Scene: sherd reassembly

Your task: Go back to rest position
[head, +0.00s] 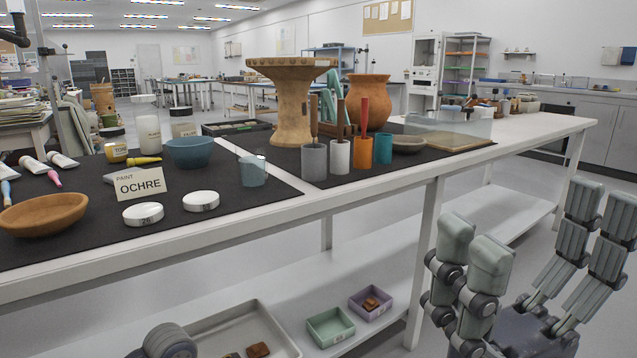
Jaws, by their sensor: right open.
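My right gripper (536,230) is at the lower right in the head view, in front of the table's right part. Its fingers are spread wide apart, with nothing between them. It is clear of the table. A small dark grey rounded part of my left gripper (166,341) shows at the bottom edge, left of centre, in front of the lower shelf. The rest of it is out of the frame, so its jaws cannot be judged.
The white table (330,206) holds a wooden pedestal (293,105), a clay vase (368,102), tool cups, bowls, white lids and an OCHRE card (139,182). The lower shelf has a grey tray (275,335), a green bin (331,328) and a purple bin (372,304). Open floor lies right.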

